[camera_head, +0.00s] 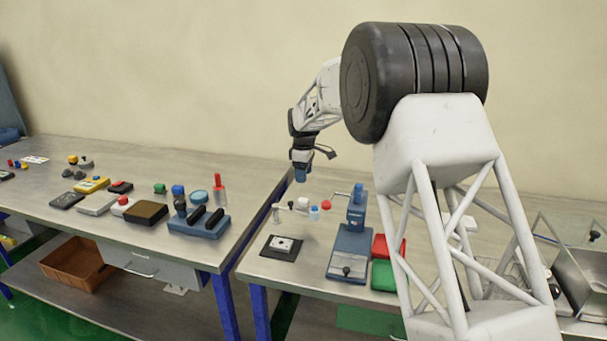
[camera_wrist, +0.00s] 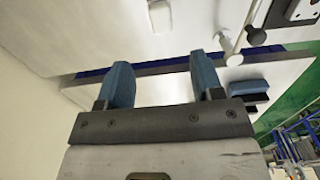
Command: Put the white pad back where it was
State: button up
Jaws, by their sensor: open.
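My gripper (camera_head: 301,176) hangs above the back of the right bench, near its left edge. In the wrist view its two blue fingers (camera_wrist: 160,78) are spread, with nothing between them. A small white block (camera_head: 302,203) is on the bench below the gripper; a white block also shows in the wrist view (camera_wrist: 160,15), ahead of the fingers and apart from them. A white square piece (camera_head: 284,243) with dark marks lies on a black plate (camera_head: 279,254) nearer the front. I cannot tell for sure which white piece is the pad.
A blue press-like fixture (camera_head: 350,249) stands right of the black plate. Red (camera_head: 380,246) and green (camera_head: 383,276) blocks sit beside it. The left bench (camera_head: 80,215) holds several devices, including a blue base (camera_head: 200,225) with black handles. A gap separates the benches.

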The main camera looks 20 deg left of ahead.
jog(key=shift+d, duration=0.1)
dwell(0.5)
jog(key=s+d+r+m, duration=0.3)
jog(key=s+d+r, duration=0.2)
jog(key=s+d, duration=0.4)
jog(key=s+d+r+m+t, duration=0.1)
jog(key=s+d+r+m, duration=0.2)
jog(key=s+d+r, duration=0.5)
jog(key=s+d+r+m, duration=0.3)
jog(key=s+d, duration=0.3)
jog(key=d, duration=0.6)
jog(key=s+d+f+m, duration=0.2)
jog(key=s+d, duration=0.3)
jog(key=s, duration=0.7)
jog(key=s+d+f+m+t, duration=0.1)
jog(key=s+d+m, duration=0.3)
jog(key=s, duration=0.8)
jog(key=s+d+f+m, duration=0.3)
jog(key=s+d, duration=0.4)
jog(key=s, duration=0.4)
jog(key=shift+s+f+t, duration=0.3)
jog(key=shift+s+f, duration=0.1)
jog(key=shift+f, duration=0.05)
